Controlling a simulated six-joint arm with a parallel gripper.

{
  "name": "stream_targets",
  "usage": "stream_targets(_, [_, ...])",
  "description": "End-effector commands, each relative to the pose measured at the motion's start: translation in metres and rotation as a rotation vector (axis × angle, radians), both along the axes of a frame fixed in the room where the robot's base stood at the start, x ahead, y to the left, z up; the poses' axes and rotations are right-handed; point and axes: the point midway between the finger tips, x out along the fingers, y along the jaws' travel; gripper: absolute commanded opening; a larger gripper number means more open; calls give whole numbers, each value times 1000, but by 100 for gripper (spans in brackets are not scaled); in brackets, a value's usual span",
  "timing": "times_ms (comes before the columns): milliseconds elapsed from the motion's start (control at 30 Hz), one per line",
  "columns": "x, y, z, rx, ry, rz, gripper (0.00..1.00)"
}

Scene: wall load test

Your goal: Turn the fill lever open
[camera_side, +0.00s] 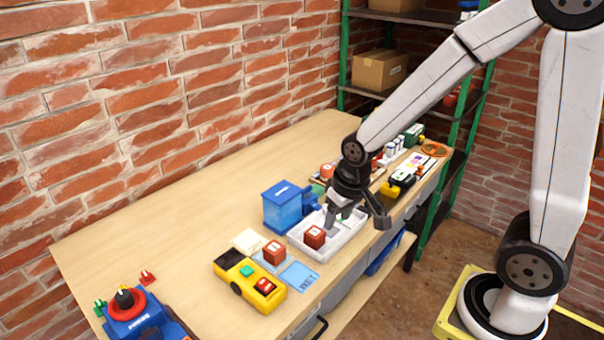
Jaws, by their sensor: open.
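My gripper (337,217) points down over a white tray (345,243) in the middle of the bench and is open. A red block (314,237) sits in the tray, just left of the fingers. I cannot tell whether the fingers touch anything. A blue box (284,209) with a blue part on its right side stands left of my gripper. A blue device (140,324) with a red ring and a black knob is at the lower left, partly cut off. I cannot tell which part is the fill lever.
A yellow and black unit (250,283) with green and red buttons lies at the bench front. A second red block (274,252) stands on a blue square beside it. Several small items crowd the bench's far right end. The bench's left middle (180,235) is clear, with a brick wall behind.

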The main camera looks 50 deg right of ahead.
Motion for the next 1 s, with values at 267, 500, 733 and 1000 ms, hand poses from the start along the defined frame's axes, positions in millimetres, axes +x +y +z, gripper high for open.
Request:
stream_targets(267, [68,-25,1,39,36,-251,56])
stream_targets(500, [121,-52,-4,70,65,-474,56])
stream_targets(733, [165,-82,-14,96,91,-689,56])
stream_targets(1000, [207,-120,-30,121,121,-941,56])
